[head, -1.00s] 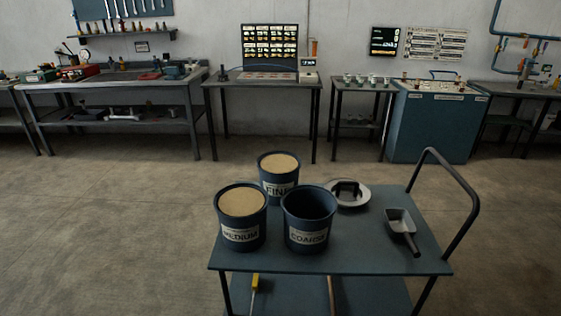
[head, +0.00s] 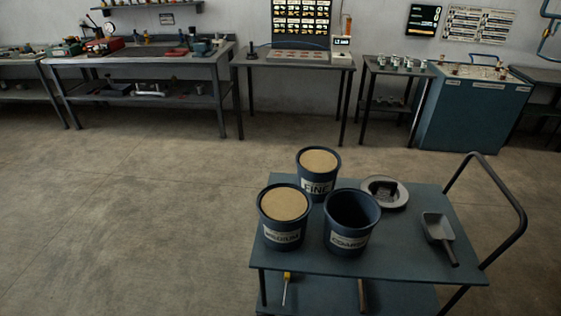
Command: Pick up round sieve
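A round, shallow grey piece (head: 402,197) lies at the back of the cart's top, right of the buckets. It is the only thing in view that could be the round sieve, but no mesh can be made out. A dark, blocky item (head: 385,187) sits on it or in it and hides its middle. Neither of my grippers is in view.
The blue cart (head: 410,265) bears filled FINE (head: 318,162) and MEDIUM (head: 284,204) buckets, a dark-looking COARSE bucket (head: 351,222) and a grey scoop (head: 438,228). A black handle (head: 505,195) rises at its right. Benches line the wall; the floor at left is clear.

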